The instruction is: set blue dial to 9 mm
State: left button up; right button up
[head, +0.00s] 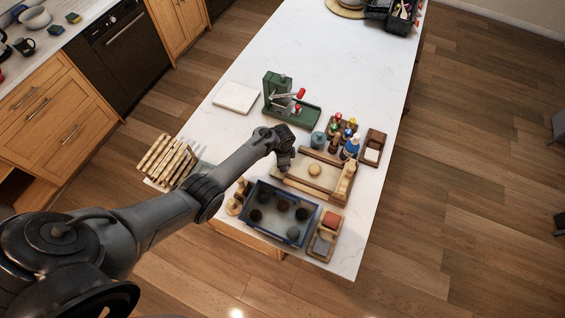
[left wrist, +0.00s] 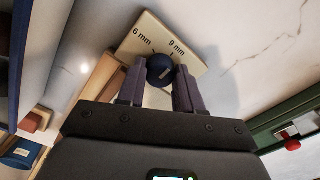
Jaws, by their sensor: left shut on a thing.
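The blue dial (left wrist: 160,67) is a round dark blue knob on a cream plate (left wrist: 160,35) in the left wrist view. The plate reads "6 mm" on the left and "9 mm" on the right, with short dark tick marks. A small pale mark shows on the knob, but I cannot tell which number it points to. My left gripper (left wrist: 158,84) is shut on the knob, one purple-grey finger on each side. In the head view my left gripper (head: 284,166) is at the left part of the wooden rolling board (head: 300,187) and hides the dial. My right gripper is not in view.
A clay-coloured ball (head: 315,170) and a rolling pin (head: 345,182) are on the board. A blue-rimmed tray (head: 258,228) is in front, a green press (head: 290,108) behind, and several bottles (head: 350,146) to the right. A white tile (head: 236,97) lies at the back left.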

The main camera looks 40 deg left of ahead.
pick_arm(q)
jog(key=o, duration=1)
